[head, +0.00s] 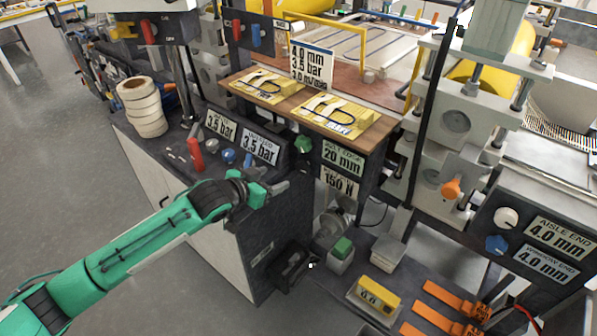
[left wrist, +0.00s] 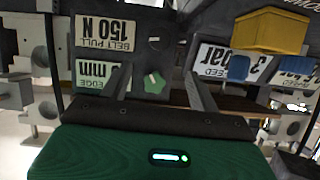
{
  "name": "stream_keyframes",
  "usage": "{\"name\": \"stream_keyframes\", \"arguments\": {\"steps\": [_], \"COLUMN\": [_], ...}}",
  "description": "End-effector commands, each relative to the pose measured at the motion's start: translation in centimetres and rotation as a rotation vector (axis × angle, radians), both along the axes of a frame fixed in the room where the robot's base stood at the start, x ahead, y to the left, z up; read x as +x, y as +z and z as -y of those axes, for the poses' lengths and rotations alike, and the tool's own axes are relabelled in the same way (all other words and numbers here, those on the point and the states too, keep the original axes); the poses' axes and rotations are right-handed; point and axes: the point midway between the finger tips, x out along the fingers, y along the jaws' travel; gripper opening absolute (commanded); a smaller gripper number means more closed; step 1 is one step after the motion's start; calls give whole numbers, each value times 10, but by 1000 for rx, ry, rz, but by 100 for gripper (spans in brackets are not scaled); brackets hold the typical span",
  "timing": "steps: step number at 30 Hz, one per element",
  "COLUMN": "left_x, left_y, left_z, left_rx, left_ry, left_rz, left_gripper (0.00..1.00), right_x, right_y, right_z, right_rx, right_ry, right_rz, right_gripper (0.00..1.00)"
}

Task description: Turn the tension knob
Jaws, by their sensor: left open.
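A dark panel carries a green lobed knob (head: 303,144) beside the 20 mm edge label; the knob also shows in the left wrist view (left wrist: 155,82). A dark knob with a pale mark (left wrist: 154,43) sits beside the 150 N belt pull label (left wrist: 106,32), which also shows in the head view (head: 338,181). Neither knob is labelled as tension. My left gripper (head: 273,181) is open and empty, short of the panel and apart from both knobs. In the left wrist view its fingers stand either side of the green knob. My right gripper is out of view.
A wooden shelf (head: 375,133) with yellow blocks overhangs the panel. White rolls (head: 142,108) are stacked at far left.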

Motion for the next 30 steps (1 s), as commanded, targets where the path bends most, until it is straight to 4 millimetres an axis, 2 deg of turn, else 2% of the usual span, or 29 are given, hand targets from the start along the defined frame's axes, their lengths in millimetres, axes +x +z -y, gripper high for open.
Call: {"name": "stream_keyframes", "arguments": {"steps": [3,7,18,24,30], "left_x": [12,30,76,92,97], "left_y": [-5,-14,-38,-46,-50], "left_z": [10,23,56,66,70], "left_rx": [-2,-3,-5,-5,-5], "left_ry": [0,-1,0,0,0], "left_rz": [-1,-1,-2,-2,-2], "left_gripper": [62,62,62,62,62], "right_x": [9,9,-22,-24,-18], "right_y": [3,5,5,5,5], "right_z": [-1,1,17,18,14], "right_rx": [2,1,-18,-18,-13], "right_ry": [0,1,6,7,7], "right_rz": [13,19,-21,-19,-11], "right_gripper": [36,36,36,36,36]}}
